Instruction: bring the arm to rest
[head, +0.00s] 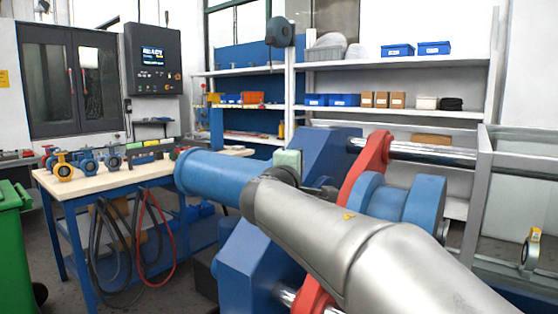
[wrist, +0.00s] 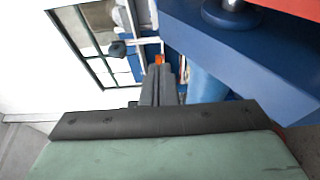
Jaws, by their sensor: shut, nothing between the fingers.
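My silver arm reaches from the lower right of the head view up to the middle, in front of a blue and red machine (head: 365,165). My gripper lies at the arm's far end and is mostly hidden there behind my own wrist and against the machine. In the wrist view my gripper (wrist: 160,72) shows as two dark fingers side by side, shut with nothing visible between them. A blue machine face (wrist: 240,45) fills the upper right of the wrist view, beside the fingers. I cannot tell the exact gap between them.
A workbench (head: 105,182) at left carries a yellow butterfly valve (head: 63,166) and several blue ones. A green bin (head: 10,240) stands at the far left. Shelves (head: 400,113) with blue boxes line the back. A metal frame with a yellow-handled valve (head: 530,248) is at right.

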